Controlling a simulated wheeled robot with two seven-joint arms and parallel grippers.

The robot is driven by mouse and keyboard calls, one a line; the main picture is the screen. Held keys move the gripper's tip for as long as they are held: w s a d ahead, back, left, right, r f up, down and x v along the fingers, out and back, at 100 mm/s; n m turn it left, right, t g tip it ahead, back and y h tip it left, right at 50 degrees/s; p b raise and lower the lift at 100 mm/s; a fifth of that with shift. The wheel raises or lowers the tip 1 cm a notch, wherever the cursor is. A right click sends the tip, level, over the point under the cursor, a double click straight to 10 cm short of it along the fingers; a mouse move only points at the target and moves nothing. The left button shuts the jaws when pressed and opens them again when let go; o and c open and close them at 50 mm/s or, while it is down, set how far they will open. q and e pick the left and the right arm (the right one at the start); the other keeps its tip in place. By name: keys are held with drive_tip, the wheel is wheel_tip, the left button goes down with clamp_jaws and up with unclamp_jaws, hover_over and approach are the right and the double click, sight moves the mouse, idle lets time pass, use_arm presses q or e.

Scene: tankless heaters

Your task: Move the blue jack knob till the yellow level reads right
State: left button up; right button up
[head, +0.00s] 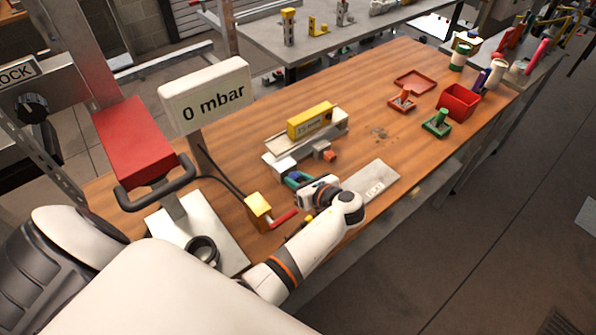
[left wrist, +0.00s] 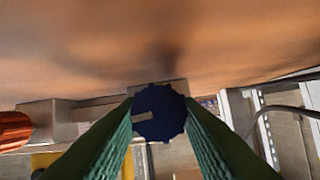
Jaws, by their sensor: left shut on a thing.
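The yellow level (head: 310,121) lies on a pale, rail-like stand (head: 291,148) on the wooden bench; the small text on its face is too small to read surely. The blue jack knob (left wrist: 158,113) is dark blue with a scalloped rim and a pale mark. In the left wrist view it sits between the green fingers of my left gripper (left wrist: 160,130), which are shut on it from both sides. In the head view my left gripper (head: 296,179) is at the near end of the stand, and its fingers mostly hide the knob. My right gripper is out of view.
An orange-ended part (head: 325,152) juts from the stand close to my gripper. A grey plate (head: 372,183) lies to the right. A "0 mbar" sign (head: 207,95), a red-topped press (head: 133,140) and a yellow box with a red handle (head: 259,211) stand left. Red trays are farther back.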

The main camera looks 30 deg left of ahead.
use_arm(q)
drive_tip(key=p, duration=0.1)
drive_tip(key=m+g+p, duration=0.1)
drive_tip(key=shift+w+r+m+p, duration=0.15)
drive_tip(key=shift+r+m+p, duration=0.15)
drive_tip(key=shift+p, duration=0.1)
drive_tip(key=shift+f+m+g+y+p, duration=0.25)
drive_tip(key=shift+m+g+y+p, duration=0.25)
drive_tip(key=shift+m+p, duration=0.25)
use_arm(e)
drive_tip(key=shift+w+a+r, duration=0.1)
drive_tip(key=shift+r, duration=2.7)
use_arm(q)
drive_tip(key=shift+w, duration=0.1)
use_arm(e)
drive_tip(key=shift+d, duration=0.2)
use_arm(q)
drive_tip(key=o, duration=1)
drive_tip(key=shift+c, duration=0.2)
drive_tip(key=shift+f, duration=0.1)
